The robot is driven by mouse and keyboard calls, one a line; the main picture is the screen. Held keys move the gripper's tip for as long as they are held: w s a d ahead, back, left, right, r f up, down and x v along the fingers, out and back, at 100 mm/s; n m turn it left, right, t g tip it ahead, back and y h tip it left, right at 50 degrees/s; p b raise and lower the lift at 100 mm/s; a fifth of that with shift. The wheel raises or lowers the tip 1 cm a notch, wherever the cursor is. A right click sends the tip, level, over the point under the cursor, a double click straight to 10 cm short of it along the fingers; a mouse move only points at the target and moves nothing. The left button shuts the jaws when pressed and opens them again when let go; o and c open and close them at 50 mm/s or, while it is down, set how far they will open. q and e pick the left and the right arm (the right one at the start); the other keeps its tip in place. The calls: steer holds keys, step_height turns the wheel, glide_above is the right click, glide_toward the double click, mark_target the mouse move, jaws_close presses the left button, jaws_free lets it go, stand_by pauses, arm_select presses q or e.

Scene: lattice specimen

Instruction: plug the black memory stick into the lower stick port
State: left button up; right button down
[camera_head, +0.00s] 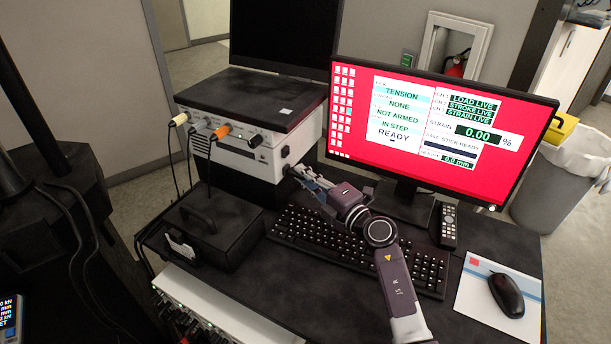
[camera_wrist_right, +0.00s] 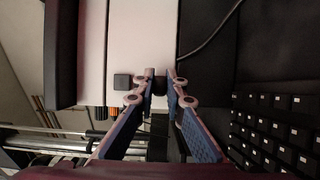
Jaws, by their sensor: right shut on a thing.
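The white instrument box (camera_head: 238,155) with a black top stands at the back left of the desk. My right gripper (camera_head: 292,172) reaches its right end from the front, over the keyboard. In the right wrist view its fingertips (camera_wrist_right: 160,78) are close together, right at the pale box face (camera_wrist_right: 125,45). A small dark piece (camera_wrist_right: 160,88) shows between the fingers, which fits the black memory stick; the fingers hide most of it. A dark square (camera_wrist_right: 122,81) sits on the box face beside the fingertips. I cannot tell whether the stick is in a port. My left gripper is not in view.
A monitor (camera_head: 440,130) with a red screen stands behind my right arm. Under the arm lies a black keyboard (camera_head: 355,250). A black case (camera_head: 205,230) is in front of the box, where cables hang from colored plugs (camera_head: 221,132). A mouse (camera_head: 506,295) lies at the right.

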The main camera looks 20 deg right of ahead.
steer(key=shift+a+r, duration=0.1)
steer(key=shift+r, duration=0.05)
steer(key=c, duration=2.2)
jaws_free()
steer(key=shift+w+a, duration=0.1)
steer(key=shift+c, duration=0.2)
steer(key=o, duration=0.3)
steer(key=shift+w+a, duration=0.1)
steer(key=shift+w, duration=0.05)
steer(key=shift+o, duration=0.2)
steer(key=shift+o, duration=0.3)
steer(key=o, duration=0.4)
steer(key=shift+s+d, duration=0.2)
steer(key=shift+s, duration=0.05)
